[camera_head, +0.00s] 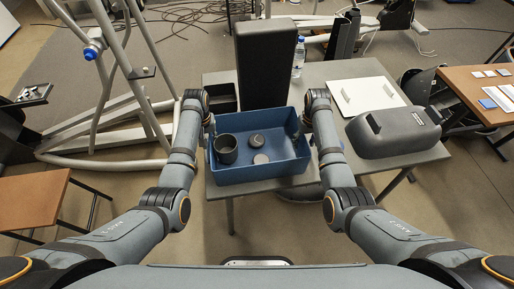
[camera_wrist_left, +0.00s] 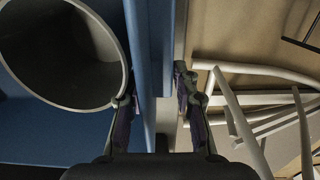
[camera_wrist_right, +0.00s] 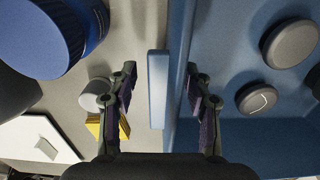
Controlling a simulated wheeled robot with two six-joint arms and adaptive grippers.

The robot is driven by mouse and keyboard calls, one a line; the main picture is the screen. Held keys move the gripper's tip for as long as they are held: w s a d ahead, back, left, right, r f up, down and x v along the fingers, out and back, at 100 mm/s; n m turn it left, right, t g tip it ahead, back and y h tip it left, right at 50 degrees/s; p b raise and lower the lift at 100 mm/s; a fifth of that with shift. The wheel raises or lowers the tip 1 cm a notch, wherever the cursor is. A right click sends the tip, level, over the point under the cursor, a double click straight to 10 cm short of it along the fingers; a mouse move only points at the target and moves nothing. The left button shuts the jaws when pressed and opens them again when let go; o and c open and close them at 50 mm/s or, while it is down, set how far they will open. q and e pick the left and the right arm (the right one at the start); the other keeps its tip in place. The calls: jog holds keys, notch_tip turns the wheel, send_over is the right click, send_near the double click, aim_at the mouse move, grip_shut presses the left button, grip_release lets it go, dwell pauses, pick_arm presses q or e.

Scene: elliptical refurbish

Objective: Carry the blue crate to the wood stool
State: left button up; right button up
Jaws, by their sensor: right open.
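The blue crate (camera_head: 258,176) stands on a grey table. In it are a dark grey cup (camera_head: 226,149) and a few round grey pieces (camera_head: 257,141). My left gripper (camera_head: 208,121) is at the crate's left wall. In the left wrist view its spread fingers straddle that wall (camera_wrist_left: 138,60), with a gap beside it. My right gripper (camera_head: 305,120) is at the right wall. In the right wrist view its open fingers stand either side of that wall (camera_wrist_right: 180,50) and its light blue lip. The wood stool (camera_head: 33,200) is at the lower left of the head view.
A tall dark block (camera_head: 264,65) and a bottle (camera_head: 299,58) stand behind the crate. A dark grey cover (camera_head: 393,132) and a white panel (camera_head: 366,95) lie to its right. A metal-tube frame (camera_head: 105,140) stands on the left floor. A wood table (camera_head: 480,85) is at right.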

pick_arm(q)
jog(key=shift+f, duration=0.15)
pick_arm(e)
jog(key=shift+f, duration=0.15)
pick_arm(q)
jog(key=c, duration=0.5)
pick_arm(e)
jog(key=c, duration=0.5)
pick_arm(q)
grip_shut()
pick_arm(e)
grip_shut()
